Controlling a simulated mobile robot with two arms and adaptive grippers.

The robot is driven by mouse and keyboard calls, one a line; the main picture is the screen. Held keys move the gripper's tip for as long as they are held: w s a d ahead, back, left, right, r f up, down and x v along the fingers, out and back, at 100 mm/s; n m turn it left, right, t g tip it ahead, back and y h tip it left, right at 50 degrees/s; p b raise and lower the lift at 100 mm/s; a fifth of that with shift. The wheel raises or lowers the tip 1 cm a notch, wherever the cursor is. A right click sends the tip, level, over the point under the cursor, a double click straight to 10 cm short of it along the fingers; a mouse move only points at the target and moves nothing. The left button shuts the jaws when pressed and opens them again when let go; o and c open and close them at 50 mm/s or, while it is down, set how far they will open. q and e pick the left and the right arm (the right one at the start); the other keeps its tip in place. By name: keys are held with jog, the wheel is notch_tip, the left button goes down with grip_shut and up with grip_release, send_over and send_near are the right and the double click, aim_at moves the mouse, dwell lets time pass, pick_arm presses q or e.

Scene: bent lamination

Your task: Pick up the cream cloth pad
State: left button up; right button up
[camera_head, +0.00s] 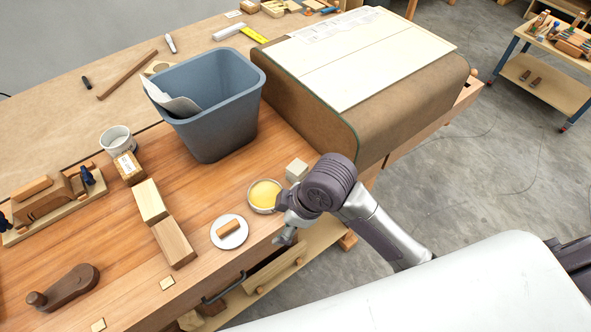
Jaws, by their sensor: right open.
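A small cream block-like thing (297,169), which looks like the cream cloth pad, lies on the wooden bench near its front edge, right of a round dish of yellow stuff (264,195). My right gripper (284,226) is open and empty, in front of the dish and left of my right wrist. It hangs over the bench's front edge, apart from the pad. My wrist stands close in front of the pad and may hide a little of its lower right side. My left gripper is not in view.
A white saucer (229,241) with a small wood piece stands left of the gripper. A blue-grey bin (217,125) and a large brown curved form (408,112) with pale sheets stand behind. Wood blocks (173,243) lie left.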

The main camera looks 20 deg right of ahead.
aim_at(298, 168)
jog(key=w+r+n, duration=0.1)
jog(key=w+n, duration=0.1)
jog(key=w+r+n+g, duration=0.1)
jog(key=w+n, duration=0.1)
jog(key=w+r+n+h, duration=0.1)
jog(key=w+r+n, duration=0.1)
jog(key=shift+w+d, duration=0.1)
jog(key=shift+d, duration=0.05)
jog(key=w+d+r+n+g+h, duration=0.25)
jog(key=w+d+r+n, duration=0.25)
jog(key=w+d+r, duration=0.25)
jog(key=shift+t, duration=0.45)
jog(key=f, duration=0.2)
jog(key=f+p, duration=0.1)
jog(key=f, duration=0.2)
jog(key=s+f, duration=0.1)
jog(key=f, duration=0.3)
jog(key=f+p, duration=0.2)
jog(key=f, duration=0.1)
jog(key=shift+w+a+f, duration=0.1)
jog(key=shift+w+a, duration=0.1)
jog(key=shift+a, duration=0.05)
jog(key=shift+f, duration=0.6)
jog(key=c, duration=1.1)
jog(key=shift+r, duration=0.1)
